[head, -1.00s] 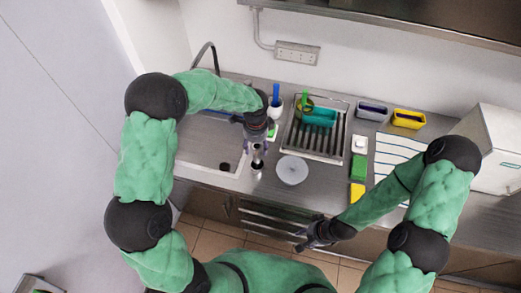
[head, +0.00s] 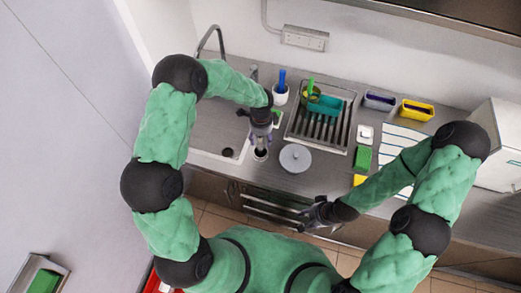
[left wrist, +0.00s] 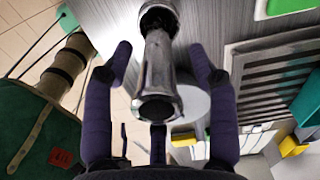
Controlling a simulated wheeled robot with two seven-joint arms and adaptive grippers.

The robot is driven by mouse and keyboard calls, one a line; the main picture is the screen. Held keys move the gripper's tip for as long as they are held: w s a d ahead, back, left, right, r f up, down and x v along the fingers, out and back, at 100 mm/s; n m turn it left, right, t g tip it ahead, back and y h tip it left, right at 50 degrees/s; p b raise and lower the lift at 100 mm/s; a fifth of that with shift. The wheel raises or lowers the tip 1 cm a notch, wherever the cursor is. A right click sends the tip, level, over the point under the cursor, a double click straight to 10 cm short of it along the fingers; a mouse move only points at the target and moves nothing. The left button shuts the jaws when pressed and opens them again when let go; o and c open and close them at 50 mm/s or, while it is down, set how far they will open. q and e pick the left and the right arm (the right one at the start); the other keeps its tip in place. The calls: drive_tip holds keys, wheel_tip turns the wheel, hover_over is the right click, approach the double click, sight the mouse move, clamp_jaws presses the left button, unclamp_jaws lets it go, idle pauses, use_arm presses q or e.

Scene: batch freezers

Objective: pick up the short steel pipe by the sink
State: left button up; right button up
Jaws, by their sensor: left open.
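The short steel pipe (head: 260,154) stands on the counter just right of the sink (head: 214,128), near the front edge. In the left wrist view the shiny pipe (left wrist: 160,75) lies between my two purple fingers, with a gap on each side. My left gripper (head: 260,143) is open around the pipe and partly hides it in the head view; its fingers also show in the left wrist view (left wrist: 161,52). My right gripper (head: 305,214) is low in front of the counter, far from the pipe; its fingers are too small to judge.
A round grey lid-like disc (head: 295,158) lies close to the right of the pipe. A dish rack (head: 318,130) with a teal item (head: 324,105) stands behind it. A white cup (head: 280,96) with a blue handle and a green sponge (head: 363,158) are nearby.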

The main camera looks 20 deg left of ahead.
use_arm(q)
wheel_tip(320, 180, down, 4)
drive_tip(key=shift+a+r, duration=0.15)
drive_tip(key=shift+r, duration=0.1)
drive_tip(key=shift+s, duration=0.1)
drive_tip(key=c, duration=1.1)
drive_tip(key=shift+r, duration=0.2)
